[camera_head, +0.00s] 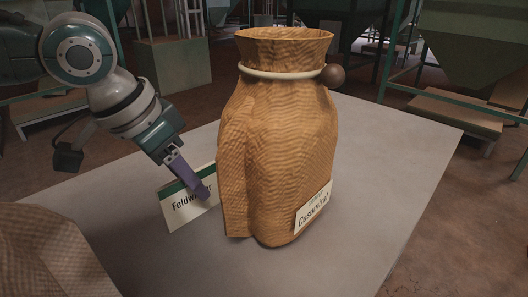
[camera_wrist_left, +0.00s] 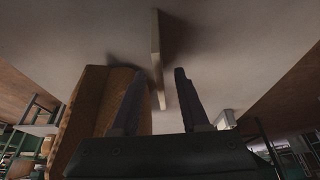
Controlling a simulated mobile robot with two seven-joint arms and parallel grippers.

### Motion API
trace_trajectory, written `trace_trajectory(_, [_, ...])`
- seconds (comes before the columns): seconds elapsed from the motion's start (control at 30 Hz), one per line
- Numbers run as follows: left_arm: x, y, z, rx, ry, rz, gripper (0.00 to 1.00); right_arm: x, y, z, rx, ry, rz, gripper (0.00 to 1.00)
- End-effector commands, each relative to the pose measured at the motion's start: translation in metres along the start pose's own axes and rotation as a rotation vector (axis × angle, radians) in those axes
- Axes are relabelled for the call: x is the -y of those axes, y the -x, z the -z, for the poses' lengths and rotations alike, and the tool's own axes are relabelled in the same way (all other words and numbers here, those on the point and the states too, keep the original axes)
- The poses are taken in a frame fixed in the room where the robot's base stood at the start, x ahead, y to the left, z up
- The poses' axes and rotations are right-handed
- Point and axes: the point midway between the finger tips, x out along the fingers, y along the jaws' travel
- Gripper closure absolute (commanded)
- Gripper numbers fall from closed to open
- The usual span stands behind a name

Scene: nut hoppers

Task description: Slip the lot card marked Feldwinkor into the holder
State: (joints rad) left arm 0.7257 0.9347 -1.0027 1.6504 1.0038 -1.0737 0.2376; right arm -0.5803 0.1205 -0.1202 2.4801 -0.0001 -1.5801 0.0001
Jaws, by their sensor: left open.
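The lot card (camera_head: 178,217), white with a green top band and lettering beginning "Feldw", stands tilted on the grey table; my gripper covers part of its name. My left gripper (camera_head: 202,192) reaches down at the card's upper right and is open. In the left wrist view the card (camera_wrist_left: 156,40) shows edge-on as a pale strip running between the two spread fingers of the gripper (camera_wrist_left: 159,74). A tall brown sack (camera_head: 280,130) stands just right of the card. Another card (camera_head: 313,207) with different lettering sits low on its front; I cannot make out a separate holder.
The sack has a pale ring and a dark ball (camera_head: 332,76) at its neck. Another brown sack-like shape (camera_head: 45,255) fills the lower left. The table (camera_head: 400,150) is clear to the right of the sack. Green hoppers (camera_head: 480,40) stand behind.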

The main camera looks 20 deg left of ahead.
Motion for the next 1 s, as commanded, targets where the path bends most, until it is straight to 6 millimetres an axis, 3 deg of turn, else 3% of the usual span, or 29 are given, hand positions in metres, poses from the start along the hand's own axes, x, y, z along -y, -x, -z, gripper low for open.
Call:
trace_trajectory(0.27, [0.0,-0.0005,-0.0002,0.0,0.0,0.0,0.56,0.0,0.0001,-0.0002,0.001,0.0,0.0,0.56])
trace_trajectory(0.67, [0.0001,-0.0003,-0.0002,0.0,0.0,0.0,1.0,0.0,0.0001,-0.0002,0.001,0.0,0.0,0.56])
trace_trajectory(1.0, [0.0001,-0.0003,-0.0001,0.0,0.0,0.0,1.0,0.0,0.0001,-0.0002,0.001,0.0,0.0,0.56])
